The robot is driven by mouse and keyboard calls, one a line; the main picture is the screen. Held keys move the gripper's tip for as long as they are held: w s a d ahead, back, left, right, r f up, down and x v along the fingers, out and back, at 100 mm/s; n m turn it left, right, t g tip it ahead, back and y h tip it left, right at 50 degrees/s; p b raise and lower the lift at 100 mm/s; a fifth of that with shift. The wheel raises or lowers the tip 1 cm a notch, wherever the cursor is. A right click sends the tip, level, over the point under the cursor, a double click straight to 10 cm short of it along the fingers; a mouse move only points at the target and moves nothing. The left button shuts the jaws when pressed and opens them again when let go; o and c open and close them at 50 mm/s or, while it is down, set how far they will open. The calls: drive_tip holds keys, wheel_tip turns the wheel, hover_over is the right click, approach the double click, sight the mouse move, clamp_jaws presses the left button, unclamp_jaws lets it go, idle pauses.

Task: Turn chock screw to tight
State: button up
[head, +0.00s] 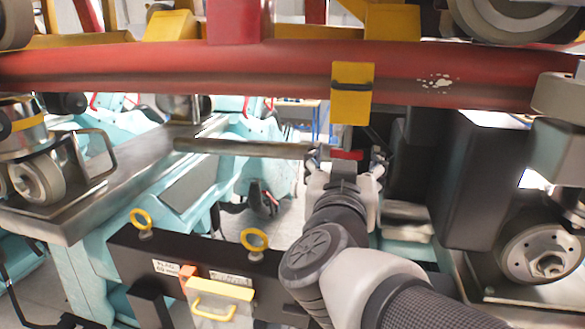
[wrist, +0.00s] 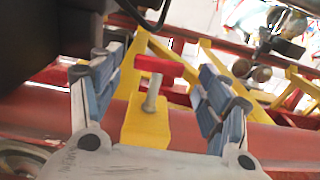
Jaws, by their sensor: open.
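The chock screw shows a red crossbar handle (wrist: 158,66) on a grey stem (wrist: 152,92) that enters a yellow block (wrist: 146,122) in the wrist view. In the head view the red handle (head: 347,155) is a small bar below the yellow block (head: 352,95) on the red tube. My gripper (head: 345,165) points away from me, just below that block. Its blue-grey fingers are spread, one on each side of the handle in the wrist view (wrist: 160,88), with visible gaps. Nothing is held. The stem is hard to see in the head view.
The red tube (head: 200,72) runs across above my gripper. A grey bar (head: 240,147) lies to the left of the fingers. A large black block (head: 465,180) stands close on the right. A black box with yellow rings (head: 205,262) is at lower left.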

drive_tip(key=v, duration=0.8)
drive_tip(key=shift+s, duration=0.15)
